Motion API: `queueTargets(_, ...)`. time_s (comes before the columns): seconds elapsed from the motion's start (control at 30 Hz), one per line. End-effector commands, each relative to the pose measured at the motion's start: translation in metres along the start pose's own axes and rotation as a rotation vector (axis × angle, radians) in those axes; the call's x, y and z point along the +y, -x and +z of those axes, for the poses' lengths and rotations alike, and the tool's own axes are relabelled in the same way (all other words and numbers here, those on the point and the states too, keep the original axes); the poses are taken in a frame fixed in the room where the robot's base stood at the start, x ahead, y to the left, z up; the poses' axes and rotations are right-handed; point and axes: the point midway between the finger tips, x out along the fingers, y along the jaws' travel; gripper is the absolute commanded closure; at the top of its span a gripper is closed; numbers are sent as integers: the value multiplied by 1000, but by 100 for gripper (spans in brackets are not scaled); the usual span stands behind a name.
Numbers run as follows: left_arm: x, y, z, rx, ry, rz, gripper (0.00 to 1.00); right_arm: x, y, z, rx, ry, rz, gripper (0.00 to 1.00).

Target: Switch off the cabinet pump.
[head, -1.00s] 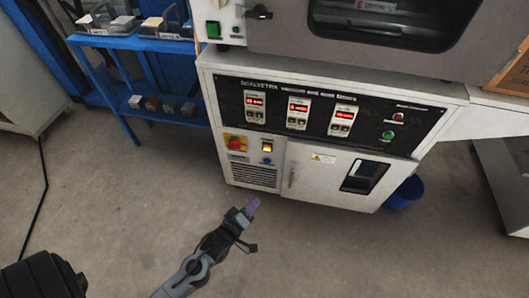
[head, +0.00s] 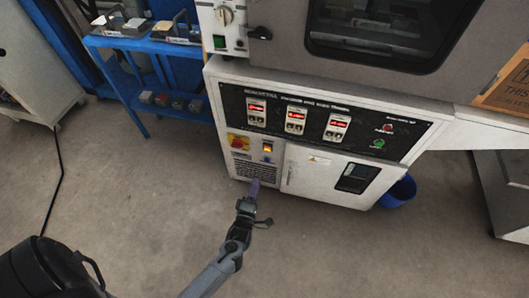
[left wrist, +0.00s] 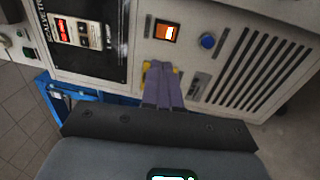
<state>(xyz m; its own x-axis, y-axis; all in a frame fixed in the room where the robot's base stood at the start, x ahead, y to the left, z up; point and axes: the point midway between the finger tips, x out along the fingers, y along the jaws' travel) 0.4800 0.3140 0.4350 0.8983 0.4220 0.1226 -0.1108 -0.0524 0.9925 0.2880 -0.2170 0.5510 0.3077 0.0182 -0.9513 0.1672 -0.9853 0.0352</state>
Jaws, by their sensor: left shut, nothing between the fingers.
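The white cabinet (head: 320,177) has a lit orange rocker switch (head: 267,147) on its lower left front, also in the left wrist view (left wrist: 166,31). A blue button (head: 267,159) sits just below it, also in the left wrist view (left wrist: 208,41). A red knob on a yellow plate (head: 238,144) is left of the rocker. In the left wrist view my fingers mostly cover a yellow part. My left gripper (head: 255,184) is shut and empty, its purple fingers pointing at the cabinet, below the switches in the head view. I cannot tell whether they touch. My right gripper is out of view.
A black panel (head: 359,143) with several red displays spans the cabinet above. A vent grille (left wrist: 250,70) lies beside the switches. A blue rack (head: 126,72) stands at left, a blue bin (head: 399,191) at right. The floor in front is open.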

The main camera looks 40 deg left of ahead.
Motion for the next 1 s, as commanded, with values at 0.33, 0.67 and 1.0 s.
queueTargets(0.33,-1,-4,0,-1,0,2,100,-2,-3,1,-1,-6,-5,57)
queueTargets(0.67,-3,-48,0,-2,-1,5,100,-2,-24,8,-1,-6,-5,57)
queueTargets(1.0,-4,-108,0,-2,-2,3,100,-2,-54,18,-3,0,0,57)
